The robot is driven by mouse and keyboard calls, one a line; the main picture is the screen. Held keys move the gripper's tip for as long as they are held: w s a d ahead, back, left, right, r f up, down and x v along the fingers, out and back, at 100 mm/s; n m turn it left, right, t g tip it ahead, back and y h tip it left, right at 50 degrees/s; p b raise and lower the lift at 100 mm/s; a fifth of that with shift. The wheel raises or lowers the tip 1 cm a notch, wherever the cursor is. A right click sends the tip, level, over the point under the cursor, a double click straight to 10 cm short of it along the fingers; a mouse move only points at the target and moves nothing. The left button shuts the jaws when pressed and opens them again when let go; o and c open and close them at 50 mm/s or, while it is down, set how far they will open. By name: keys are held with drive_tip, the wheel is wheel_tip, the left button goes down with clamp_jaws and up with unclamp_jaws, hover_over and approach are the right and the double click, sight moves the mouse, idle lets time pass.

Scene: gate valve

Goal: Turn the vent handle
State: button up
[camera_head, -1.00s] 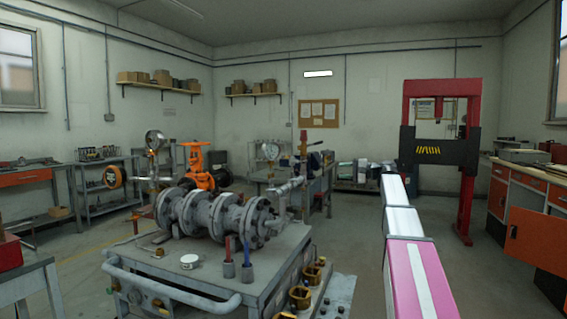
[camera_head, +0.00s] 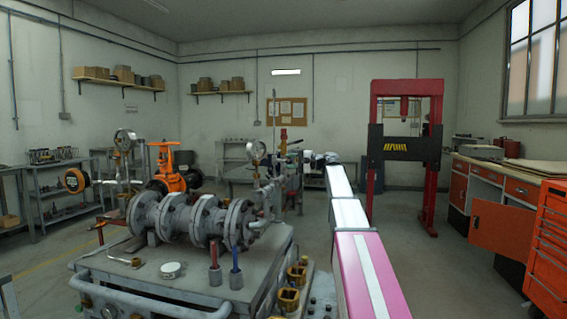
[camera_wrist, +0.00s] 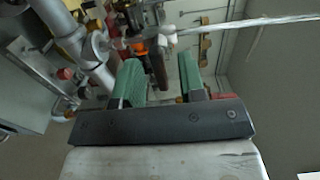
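The grey flanged valve assembly (camera_head: 190,218) lies on a metal cart. At its right end rise pipe fittings, a gauge (camera_head: 256,150) and a thin upright rod. A small red upright part (camera_head: 283,140) shows behind the gauge; I cannot tell for sure which part is the vent handle. In the wrist view, my gripper (camera_wrist: 160,66) has its two green fingers apart. A dark red-brown bar (camera_wrist: 159,70) shows between them, with no clear contact. A silver rod (camera_wrist: 250,22) crosses at upper right.
A red press (camera_head: 436,150) stands behind. An orange tool cabinet (camera_head: 549,245) and a workbench are at right. Floor is open between arm and bench.

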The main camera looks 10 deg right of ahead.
sight(289, 161)
drive_tip(key=shift+x, duration=1.5)
clamp_jaws()
